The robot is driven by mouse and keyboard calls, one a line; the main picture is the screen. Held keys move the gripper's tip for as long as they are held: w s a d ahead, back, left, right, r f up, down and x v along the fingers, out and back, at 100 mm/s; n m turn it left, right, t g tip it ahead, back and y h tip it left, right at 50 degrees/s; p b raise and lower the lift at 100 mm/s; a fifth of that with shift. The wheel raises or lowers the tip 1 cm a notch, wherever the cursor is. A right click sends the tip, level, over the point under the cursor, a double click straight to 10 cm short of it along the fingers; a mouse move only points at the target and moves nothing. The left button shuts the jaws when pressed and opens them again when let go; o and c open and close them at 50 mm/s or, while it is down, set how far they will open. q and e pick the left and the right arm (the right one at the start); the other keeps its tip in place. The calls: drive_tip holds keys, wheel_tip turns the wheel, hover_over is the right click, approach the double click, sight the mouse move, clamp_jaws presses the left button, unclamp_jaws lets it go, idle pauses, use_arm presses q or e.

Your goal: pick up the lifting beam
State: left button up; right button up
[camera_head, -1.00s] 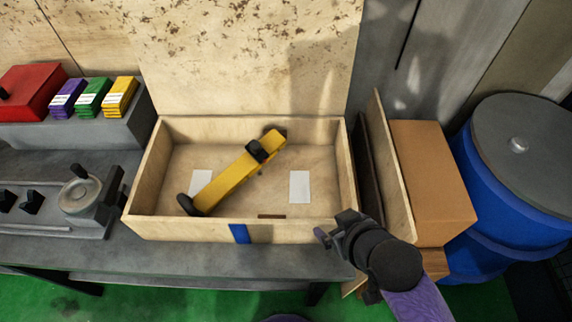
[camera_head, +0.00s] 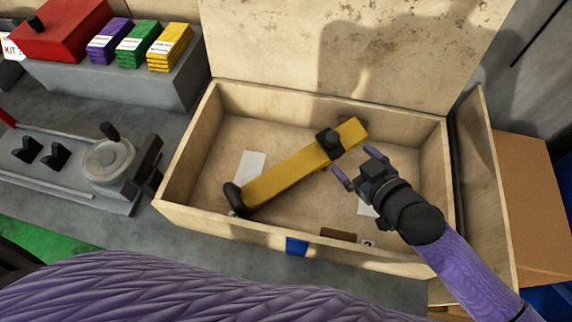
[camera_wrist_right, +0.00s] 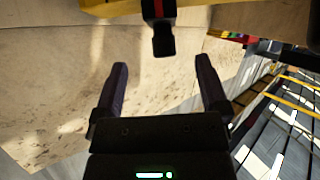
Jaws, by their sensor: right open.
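The lifting beam is a yellow bar (camera_head: 290,178) with a black clamp near its upper right end and a black piece at its lower left end. It lies slanted inside an open wooden box (camera_head: 180,180). My right gripper (camera_head: 356,166) is open and empty, over the right part of the box, just right of the beam. In the right wrist view, the beam (camera_wrist_right: 112,8) crosses the top edge with its black part hanging down, ahead of the two spread fingers (camera_wrist_right: 162,85). My left gripper does not show; a purple arm part of mine fills the bottom of the head view.
The raised lid (camera_head: 350,50) stands behind the box. A wooden panel (camera_head: 487,190) and a cardboard box (camera_head: 535,195) are on the right. On the left are a grey machine handwheel (camera_head: 105,158), a red box (camera_head: 65,28) and stacks of coloured packs (camera_head: 137,45).

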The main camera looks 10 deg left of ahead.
sight(333, 147)
drive_tip(key=b+x, duration=0.1)
drive_tip(key=x, duration=0.3)
drive_tip(key=b+x, duration=0.1)
drive_tip(key=x, duration=0.3)
drive_tip(key=shift+a+f+b, duration=0.4)
drive_tip(key=shift+s, duration=0.1)
drive_tip(key=shift+c, duration=0.6)
drive_tip(key=c, duration=0.5)
clamp_jaws()
drive_tip(key=shift+r, duration=0.1)
